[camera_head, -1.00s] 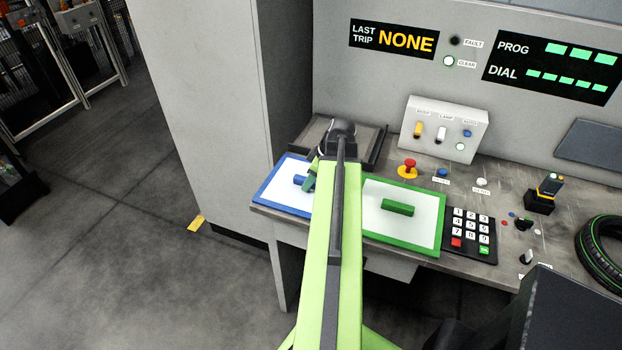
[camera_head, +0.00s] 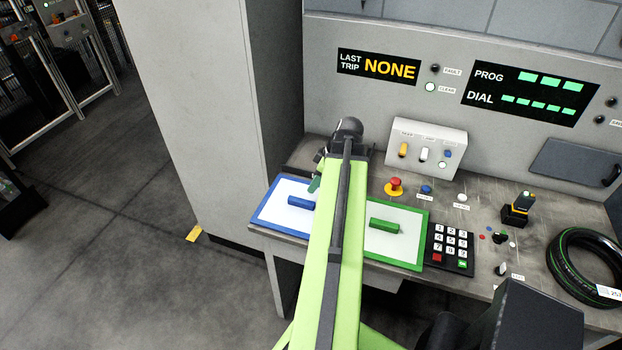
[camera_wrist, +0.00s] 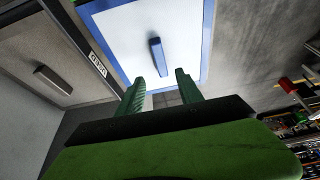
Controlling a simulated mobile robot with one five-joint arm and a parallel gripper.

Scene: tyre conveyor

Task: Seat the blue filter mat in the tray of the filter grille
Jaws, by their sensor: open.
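The blue filter mat (camera_head: 284,190), a white panel with a blue border, lies flat at the left end of the worktop. Its blue bar handle (camera_head: 302,202) also shows in the wrist view (camera_wrist: 155,57). My gripper (camera_head: 317,180) is close to the mat's handle, and part of it is hidden by my arm. In the wrist view my gripper (camera_wrist: 158,80) has its two green fingers apart with nothing between them; the handle shows beyond the tips. The filter grille's tray cannot be made out for certain; a grey surface behind the mat (camera_head: 308,152) is mostly covered by my arm.
A green-bordered mat (camera_head: 408,244) with a green handle (camera_head: 385,226) lies to the right, partly behind my arm. A grey cabinet (camera_head: 215,120) stands left.

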